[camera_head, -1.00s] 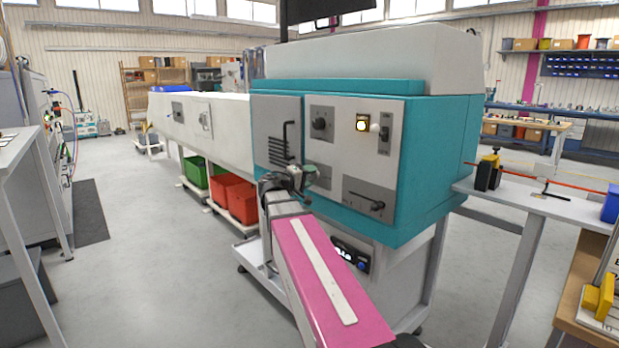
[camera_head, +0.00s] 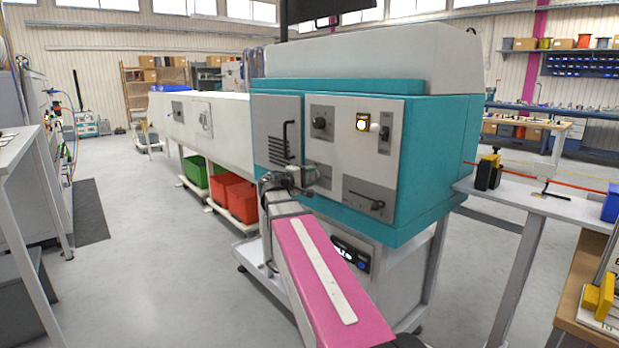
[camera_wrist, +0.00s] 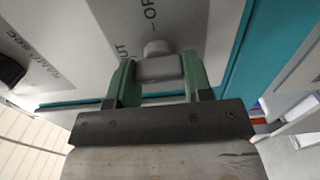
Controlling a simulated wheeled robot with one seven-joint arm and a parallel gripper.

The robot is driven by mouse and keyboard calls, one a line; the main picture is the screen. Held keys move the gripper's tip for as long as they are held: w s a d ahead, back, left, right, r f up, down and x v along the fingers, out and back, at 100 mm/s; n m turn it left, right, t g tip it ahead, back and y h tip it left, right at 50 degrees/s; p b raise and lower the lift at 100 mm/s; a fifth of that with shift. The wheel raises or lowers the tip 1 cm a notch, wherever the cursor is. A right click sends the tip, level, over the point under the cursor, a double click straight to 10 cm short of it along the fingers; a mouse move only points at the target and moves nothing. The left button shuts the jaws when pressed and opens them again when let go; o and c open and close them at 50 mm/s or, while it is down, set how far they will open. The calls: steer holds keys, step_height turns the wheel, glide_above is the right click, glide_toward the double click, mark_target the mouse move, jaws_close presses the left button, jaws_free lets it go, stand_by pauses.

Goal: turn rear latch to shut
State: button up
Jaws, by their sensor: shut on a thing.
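In the wrist view, my gripper (camera_wrist: 158,80) has its two green fingers closed on either side of a grey latch handle (camera_wrist: 158,68). The handle joins a round pale hub (camera_wrist: 157,47) on a light grey panel plate. Partly hidden lettering beside it reads like "OP" and "UT". In the head view, my gripper (camera_head: 308,180) is at the lower left of the machine's front panel (camera_head: 340,135). There my wrist hides most of the latch, so its exact angle cannot be told.

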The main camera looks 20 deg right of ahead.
steer(key=o, duration=0.9)
steer(key=v, duration=1)
steer(key=shift+s+a, duration=0.15)
steer(key=shift+a, duration=0.25)
steer(key=s+a+f+m+g+y, duration=0.1)
steer(key=s+f+g+y, duration=0.2)
steer(key=f, duration=0.7)
steer(key=s+a+f+y, duration=0.1)
steer(key=s+f+y, duration=0.25)
steer(key=f, duration=0.65)
steer(key=s+a+f+m+g+y, duration=0.1)
steer(key=s+f+g+y, duration=0.3)
steer(key=f, duration=0.6)
steer(key=s+a+f+y, duration=0.1)
steer(key=a+f+y, duration=0.1)
steer(key=f, duration=0.1)
steer(key=s+a+f+m+y, duration=0.1)
steer(key=s+a+f+y, duration=0.1)
steer(key=s+a+f+m+y, duration=0.1)
steer(key=s+f+y, duration=0.1)
steer(key=f, duration=0.1)
steer(key=shift+a+f+t+y, duration=0.25)
steer(key=shift+a+f+t, duration=0.05)
steer(key=shift+a+t, duration=0.1)
